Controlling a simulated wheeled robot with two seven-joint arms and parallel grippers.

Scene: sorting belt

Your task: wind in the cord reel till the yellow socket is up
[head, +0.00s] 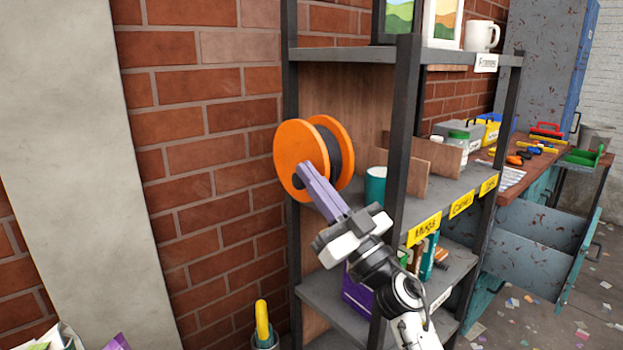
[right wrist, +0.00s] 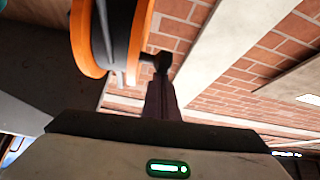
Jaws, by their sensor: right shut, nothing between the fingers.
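The cord reel (head: 291,152) has two orange flanges with dark cord (head: 331,150) wound between them, and sits at the left end of the grey shelf. In the right wrist view, the reel (right wrist: 140,35) is at the upper left, with a dark knob (right wrist: 155,60) beside its flange. My right gripper (head: 304,172) reaches up from below, its purple fingers shut and empty. The fingertips overlap the near flange in the head view and are close to the knob in the wrist view (right wrist: 160,82); contact cannot be told. My left gripper is out of view.
A dark shelf post (head: 400,130) stands just right of my right gripper. A teal cup (head: 375,185) is on the shelf beside the reel. A yellow rounded piece (head: 262,318) sticks up from a container at the bottom. A brick wall (head: 210,130) is to the left.

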